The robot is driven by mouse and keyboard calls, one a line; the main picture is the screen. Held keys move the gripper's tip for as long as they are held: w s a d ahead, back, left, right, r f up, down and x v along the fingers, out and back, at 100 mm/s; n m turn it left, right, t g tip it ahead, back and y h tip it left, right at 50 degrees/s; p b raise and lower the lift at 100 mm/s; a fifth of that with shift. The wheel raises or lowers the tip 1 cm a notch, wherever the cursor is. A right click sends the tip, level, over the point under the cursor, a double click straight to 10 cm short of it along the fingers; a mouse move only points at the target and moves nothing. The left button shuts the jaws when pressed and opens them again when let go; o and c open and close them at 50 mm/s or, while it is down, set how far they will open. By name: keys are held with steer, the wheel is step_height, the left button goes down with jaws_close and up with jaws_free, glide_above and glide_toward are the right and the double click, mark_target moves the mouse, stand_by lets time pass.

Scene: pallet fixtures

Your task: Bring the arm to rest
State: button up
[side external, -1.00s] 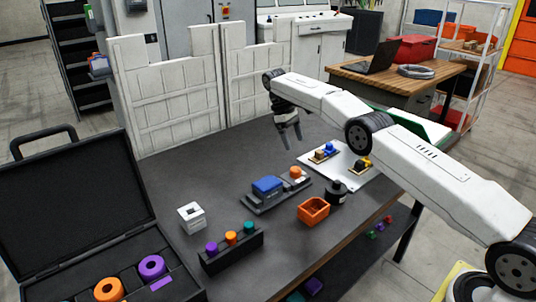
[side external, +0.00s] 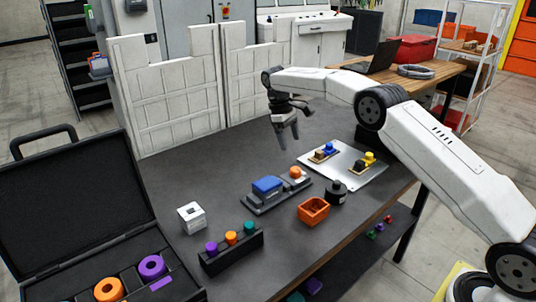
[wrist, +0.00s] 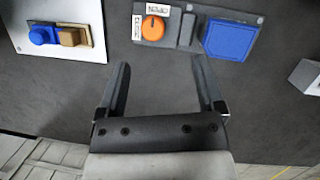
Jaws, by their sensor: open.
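My gripper (side external: 287,137) hangs above the back part of the dark table (side external: 200,170), fingers pointing down. In the wrist view my gripper (wrist: 160,90) has its two fingers spread apart with nothing between them, only bare table below. My arm reaches in from the right and bends down at the wrist.
A grey fixture (side external: 262,203) carries a blue block (side external: 267,187) and an orange knob (side external: 296,172). Nearby are a white plate (side external: 345,178) with blocks, an orange bin (side external: 313,209), a black round container (side external: 337,193), a white cube (side external: 191,217) and an open case (side external: 70,200). White panels stand behind.

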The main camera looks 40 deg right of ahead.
steer(key=s+a+f+m+t, duration=0.1)
steer(key=s+a+t, duration=0.1)
steer(key=s, duration=0.8)
steer(key=s+a+f+t, duration=0.1)
steer(key=s+a, duration=0.3)
steer(key=s, duration=0.6)
steer(key=s+a+f+m+t+y, duration=0.1)
steer(key=s+a+t, duration=0.1)
steer(key=s, duration=0.8)
steer(key=shift+s+a+f+m+t, duration=0.2)
steer(key=shift+a+f+m+t, duration=0.15)
steer(key=shift+a, duration=0.4)
